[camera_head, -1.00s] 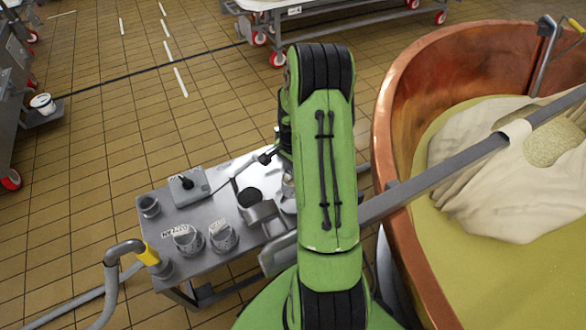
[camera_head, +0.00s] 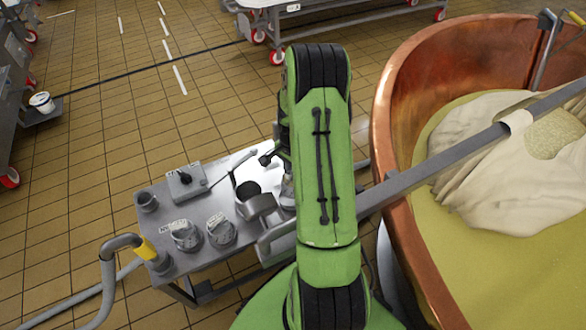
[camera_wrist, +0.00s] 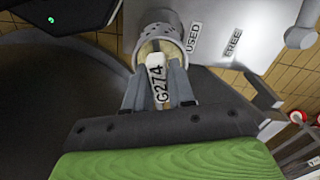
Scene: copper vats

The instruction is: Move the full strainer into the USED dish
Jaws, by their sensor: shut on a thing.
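The full strainer (camera_wrist: 172,22) is a perforated metal cup with a pale yellowish filling at its near end, in the wrist view. My gripper (camera_wrist: 160,78) is at that end, its fingers closed on a white tag (camera_wrist: 157,80) marked G274. The strainer is in front of a grey surface bearing the words USED (camera_wrist: 193,38) and FREE (camera_wrist: 233,43). I cannot tell whether it touches that surface. I cannot make out the USED dish for certain. In the head view my green arm hides the gripper and the strainer.
The metal worktable (camera_head: 200,259) holds two labelled perforated cups (camera_head: 220,231), a plain cup (camera_head: 146,200), a small grey box (camera_head: 187,182) and a dark-topped pot (camera_head: 248,190). A copper vat (camera_head: 392,130) stands close on the right, with a long metal bar (camera_head: 430,163) across it.

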